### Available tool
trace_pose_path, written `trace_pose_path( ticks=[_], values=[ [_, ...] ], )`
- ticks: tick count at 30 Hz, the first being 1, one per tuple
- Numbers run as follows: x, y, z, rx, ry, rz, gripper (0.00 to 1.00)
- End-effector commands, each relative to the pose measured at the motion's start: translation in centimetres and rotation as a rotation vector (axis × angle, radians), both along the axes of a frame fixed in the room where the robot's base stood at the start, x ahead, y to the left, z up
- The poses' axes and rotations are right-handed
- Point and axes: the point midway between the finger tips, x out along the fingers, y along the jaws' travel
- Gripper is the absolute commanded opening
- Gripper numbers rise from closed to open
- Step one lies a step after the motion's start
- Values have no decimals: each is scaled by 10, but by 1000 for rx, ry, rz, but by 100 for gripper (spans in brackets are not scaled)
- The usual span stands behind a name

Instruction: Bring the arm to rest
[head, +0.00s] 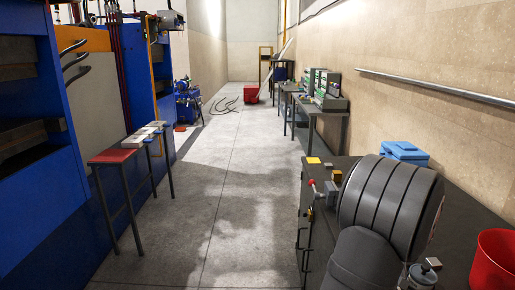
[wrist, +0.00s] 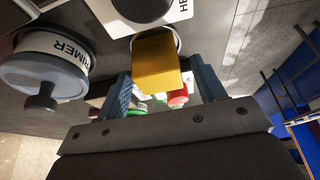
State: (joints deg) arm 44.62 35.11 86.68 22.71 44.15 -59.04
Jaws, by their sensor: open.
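My gripper (wrist: 165,95) shows in the wrist view with its two blue-grey fingers spread apart. A yellow block (wrist: 158,68) shows between and beyond the fingertips, with gaps to either side. I cannot tell how far it is from the fingers. In the head view my grey arm fills the lower right over the dark bench (head: 462,225), and I cannot make out the fingers there.
A can labelled PRIMER (wrist: 45,65) and another white-labelled container (wrist: 150,12) stand close to the gripper. A blue box (head: 404,152) and a red container (head: 493,262) are on the bench. Blue presses (head: 95,130) line the left. The floor aisle (head: 235,160) is mostly clear.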

Motion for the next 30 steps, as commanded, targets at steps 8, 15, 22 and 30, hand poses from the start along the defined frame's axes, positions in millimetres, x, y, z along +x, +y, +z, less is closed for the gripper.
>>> trace_pose_path(
  ticks=[8, 15, 22, 30],
  values=[
    [-14, -1, 39, -5, -4, -1, 63],
    [-33, -1, 84, -3, -3, -2, 63],
    [-40, 1, 98, 4, 3, 2, 63],
    [-18, 0, 47, 1, 2, 2, 63]
  ],
)
